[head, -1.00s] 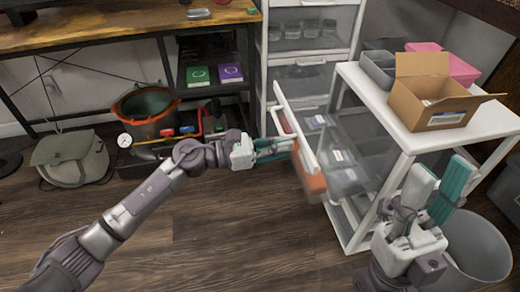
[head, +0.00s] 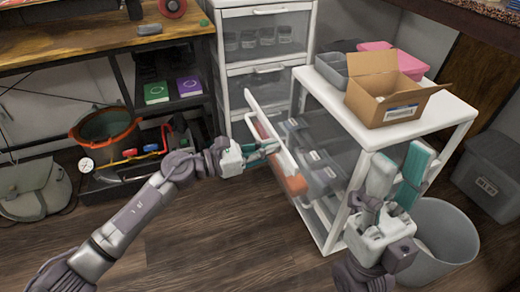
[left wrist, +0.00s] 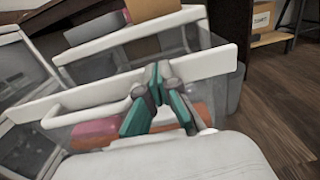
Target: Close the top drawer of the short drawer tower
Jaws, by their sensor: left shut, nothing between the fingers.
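The short drawer tower (head: 345,170) has a white frame and clear drawers and stands right of centre in the head view. Its top drawer (head: 273,135) is pulled out to the left, with a white-rimmed front; red and orange items show inside. My left gripper (head: 274,147) is shut and empty at the outer side of this front. In the left wrist view its teal fingertips (left wrist: 158,72) meet right against the white drawer front (left wrist: 205,62); contact itself is hard to tell. My right gripper (head: 403,152) is open and empty, pointing up in front of the tower's right side.
An open cardboard box (head: 385,98), a grey bin (head: 330,68) and a pink box (head: 408,62) are on the tower's top. A taller drawer unit (head: 265,45) stands behind. A grey waste bin (head: 450,240) is beside my right gripper. Floor at front centre is clear.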

